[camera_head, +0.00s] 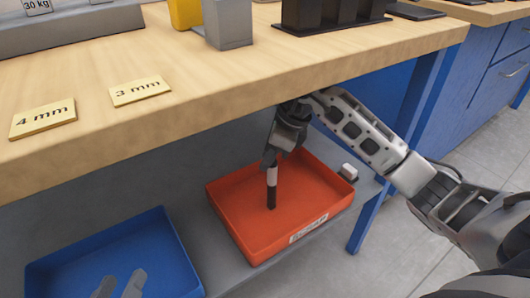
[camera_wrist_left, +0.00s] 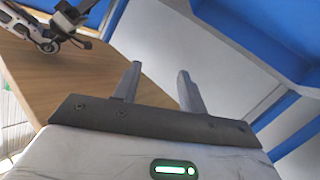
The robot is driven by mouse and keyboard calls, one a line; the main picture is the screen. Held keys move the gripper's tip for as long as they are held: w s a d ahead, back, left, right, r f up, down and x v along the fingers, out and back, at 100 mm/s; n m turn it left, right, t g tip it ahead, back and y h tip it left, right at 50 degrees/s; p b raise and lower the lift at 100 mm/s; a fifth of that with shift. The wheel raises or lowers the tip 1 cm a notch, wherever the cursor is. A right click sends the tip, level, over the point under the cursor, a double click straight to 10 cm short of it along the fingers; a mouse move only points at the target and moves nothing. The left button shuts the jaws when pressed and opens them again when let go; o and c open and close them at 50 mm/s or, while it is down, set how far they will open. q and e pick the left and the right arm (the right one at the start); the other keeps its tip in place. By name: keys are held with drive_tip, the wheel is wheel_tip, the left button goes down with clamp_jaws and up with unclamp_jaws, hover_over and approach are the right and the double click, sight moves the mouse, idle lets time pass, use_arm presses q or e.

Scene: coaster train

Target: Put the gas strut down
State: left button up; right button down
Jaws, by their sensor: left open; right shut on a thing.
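The gas strut (camera_head: 271,196) is upright, with a pale upper part and a black lower part. My right gripper (camera_head: 270,160) is shut on its upper end. The strut's lower end is inside the red tray (camera_head: 230,222); I cannot tell whether it touches the tray floor. My left gripper (camera_head: 120,284) is at the lower left of the head view, in front of the blue tray (camera_head: 70,262). Its two grey fingers stand apart and empty, also in the left wrist view (camera_wrist_left: 157,88).
The trays are on a grey shelf (camera_head: 195,215) under the wooden bench top (camera_head: 200,85). A blue bench leg (camera_head: 366,222) stands right of the red tray. A small white item (camera_head: 348,172) is by the tray's right rim. Labels "4 mm" (camera_head: 42,119) and "3 mm" (camera_head: 140,91) lie above.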

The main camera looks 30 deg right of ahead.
drive_tip(key=shift+a, duration=0.1)
drive_tip(key=c, duration=1.2)
unclamp_jaws()
use_arm(q)
drive_tip(key=shift+r, duration=0.15)
use_arm(e)
drive_tip(key=shift+r, duration=0.1)
drive_tip(key=shift+r, duration=0.25)
drive_tip(key=shift+s+d+r+p, duration=0.15)
drive_tip(key=shift+d+r+p, duration=0.15)
drive_tip(key=shift+r+p, duration=0.3)
use_arm(q)
drive_tip(key=shift+s+a+f+m+y, duration=0.1)
drive_tip(key=shift+a+f+m+y, duration=0.15)
drive_tip(key=shift+f+m+y, duration=0.1)
use_arm(e)
drive_tip(key=shift+s+d+f, duration=0.15)
drive_tip(key=shift+s+d, duration=1.8)
drive_tip(key=shift+d, duration=0.3)
drive_tip(key=shift+s+d+f, duration=0.15)
drive_tip(key=shift+s+d, duration=1.8)
drive_tip(key=shift+d, duration=0.25)
